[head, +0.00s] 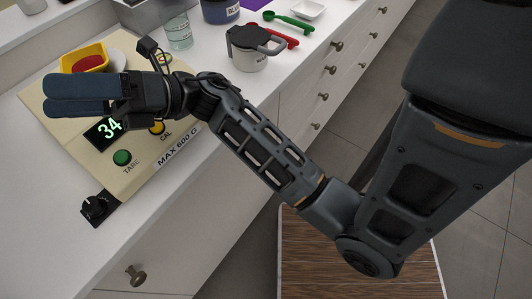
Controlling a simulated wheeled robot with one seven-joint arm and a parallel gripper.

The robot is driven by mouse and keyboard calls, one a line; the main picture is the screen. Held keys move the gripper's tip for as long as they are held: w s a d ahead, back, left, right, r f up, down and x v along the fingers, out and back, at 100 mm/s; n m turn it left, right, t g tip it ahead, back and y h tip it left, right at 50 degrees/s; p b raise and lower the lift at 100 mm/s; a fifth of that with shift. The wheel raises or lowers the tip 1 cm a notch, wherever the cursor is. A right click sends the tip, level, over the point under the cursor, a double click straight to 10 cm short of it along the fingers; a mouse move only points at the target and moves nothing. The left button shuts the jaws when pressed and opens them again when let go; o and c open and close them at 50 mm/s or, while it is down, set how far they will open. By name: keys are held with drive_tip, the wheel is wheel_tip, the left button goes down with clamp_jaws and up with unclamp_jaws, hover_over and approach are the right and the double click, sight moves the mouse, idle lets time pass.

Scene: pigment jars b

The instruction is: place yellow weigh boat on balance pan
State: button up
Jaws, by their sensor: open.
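The yellow weigh boat (95,48), with red powder in it, is at the back of the cream balance (128,175) in the head view. It appears to rest on the grey balance pan (115,62), whose edge shows to its right; most of the pan is hidden by the boat and my gripper. My gripper (50,96) is open, in front of the boat in the picture, over the balance's front part. No object shows between its dark blue fingers. Whether the fingers touch the boat cannot be told. The balance display (108,129) shows 34, partly covered by my gripper.
The white counter (45,240) is clear at front left.

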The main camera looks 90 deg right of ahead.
drive_tip(key=s+a+f+m+g+h, duration=0.1)
drive_tip(key=s+f+m+h, duration=0.3)
drive_tip(key=s+m, duration=0.4)
drive_tip(key=s+a+f+m+g+h, duration=0.2)
drive_tip(key=s+f+m+h, duration=0.2)
drive_tip(key=s+m, duration=0.4)
drive_tip(key=s+a+f+m+g+h, duration=0.1)
drive_tip(key=s+f+m+h, duration=0.3)
drive_tip(key=s+m, duration=0.5)
drive_tip(key=a+m+h, duration=0.1)
drive_tip(key=m+h, duration=0.1)
drive_tip(key=m, duration=0.6)
drive_tip(key=shift+f+m+g+h, duration=0.25)
drive_tip(key=shift+m+g+h, duration=0.05)
drive_tip(key=shift+m, duration=0.1)
